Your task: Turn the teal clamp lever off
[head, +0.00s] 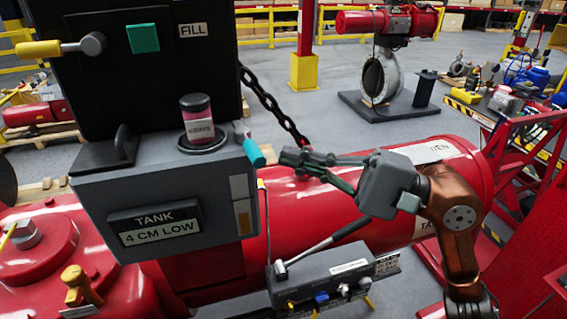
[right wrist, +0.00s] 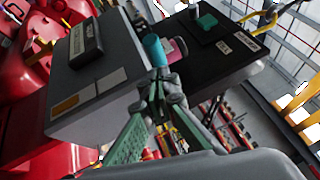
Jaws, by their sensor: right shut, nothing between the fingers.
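The teal clamp lever (head: 253,152) is a short teal handle at the right edge of the grey tank box (head: 95,192). It points down and to the right in the head view. In the right wrist view the teal lever (right wrist: 154,49) stands just beyond my fingertips. My right gripper (head: 284,158) is shut and empty, just right of the lever's end. In the right wrist view its fingertips (right wrist: 158,86) meet below the lever; I cannot tell whether they touch it. The lever's pivot is small and partly hidden. My left gripper is not in view.
A pink jar (head: 200,128) stands on the grey box, beside the black panel (head: 95,85) with a teal square and a yellow-handled lever (head: 55,47). A chain (head: 272,103) hangs behind. A red cylinder (head: 300,215) and a grey pump (head: 335,280) lie below.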

